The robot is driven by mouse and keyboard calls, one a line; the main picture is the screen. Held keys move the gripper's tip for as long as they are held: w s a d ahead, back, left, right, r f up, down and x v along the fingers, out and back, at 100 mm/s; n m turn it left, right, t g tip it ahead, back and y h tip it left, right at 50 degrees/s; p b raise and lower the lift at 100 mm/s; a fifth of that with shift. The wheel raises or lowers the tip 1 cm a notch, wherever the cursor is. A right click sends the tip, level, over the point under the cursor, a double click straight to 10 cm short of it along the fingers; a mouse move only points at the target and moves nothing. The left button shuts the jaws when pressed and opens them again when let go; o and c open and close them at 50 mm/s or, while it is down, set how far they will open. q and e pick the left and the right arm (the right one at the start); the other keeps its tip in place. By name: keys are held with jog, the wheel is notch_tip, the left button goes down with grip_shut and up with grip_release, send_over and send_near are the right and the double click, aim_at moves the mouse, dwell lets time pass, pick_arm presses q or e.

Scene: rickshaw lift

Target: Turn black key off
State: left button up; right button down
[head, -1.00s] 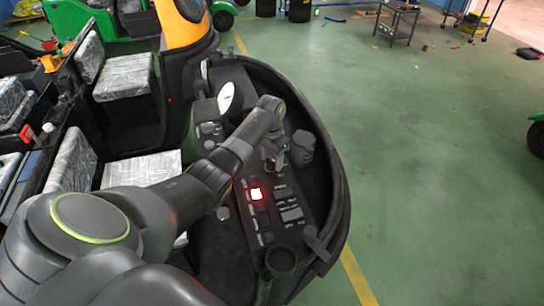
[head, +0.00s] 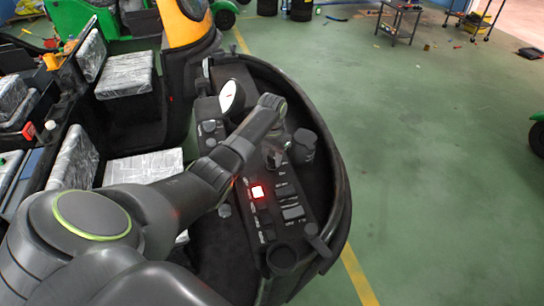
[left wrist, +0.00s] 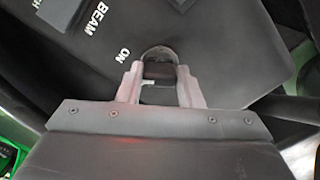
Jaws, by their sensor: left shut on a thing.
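The black key (left wrist: 158,71) shows in the left wrist view between the fingers, on a dark panel with the word "ON" beside it. My left gripper (left wrist: 160,88) is shut on the key. In the head view my left gripper (head: 272,158) reaches down onto the upper part of the dashboard, and the arm and wrist hide the key there. The dashboard (head: 262,222) has a lit red button (head: 258,192) below the gripper and several dark switches. My right gripper is in neither view.
A dark cup-like part (head: 304,146) stands just right of my gripper. The curved black front shell (head: 340,200) bounds the dashboard on the right. The green floor beyond is mostly clear.

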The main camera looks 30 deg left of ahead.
pick_arm(q)
jog(key=n, duration=1)
jog(key=shift+n, duration=0.4)
dwell(0.4)
jog(key=o, duration=1)
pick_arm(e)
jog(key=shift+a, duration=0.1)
